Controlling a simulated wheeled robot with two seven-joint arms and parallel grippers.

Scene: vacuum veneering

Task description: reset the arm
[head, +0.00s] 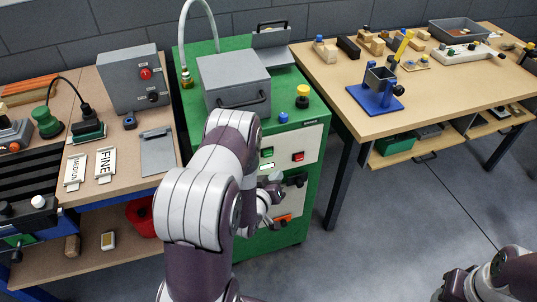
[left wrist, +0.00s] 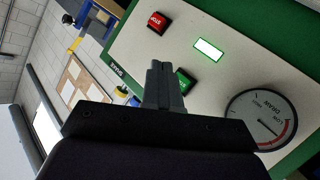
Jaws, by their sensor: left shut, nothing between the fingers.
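My left arm reaches up from the bottom of the head view and bends down in front of the green vacuum machine (head: 192,105). My left gripper shows in the left wrist view (left wrist: 164,68), its fingers shut with nothing between them. The fingertips point at the machine's pale front panel (left wrist: 215,20), and partly overlap a green button (left wrist: 185,80). Whether they touch it I cannot tell. A red stop button (left wrist: 157,20), a lit display (left wrist: 208,48) and a round gauge (left wrist: 262,120) are near. Only part of my right arm shows, at the lower right of the head view.
A wooden bench (head: 335,100) at the right holds a blue-based fixture (head: 376,98), wooden blocks and a grey bin (head: 462,30). A left bench carries a grey control box (head: 133,75) and cards marked MEDIUM and FINE (head: 105,163). Open floor (head: 380,235) lies right of the machine.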

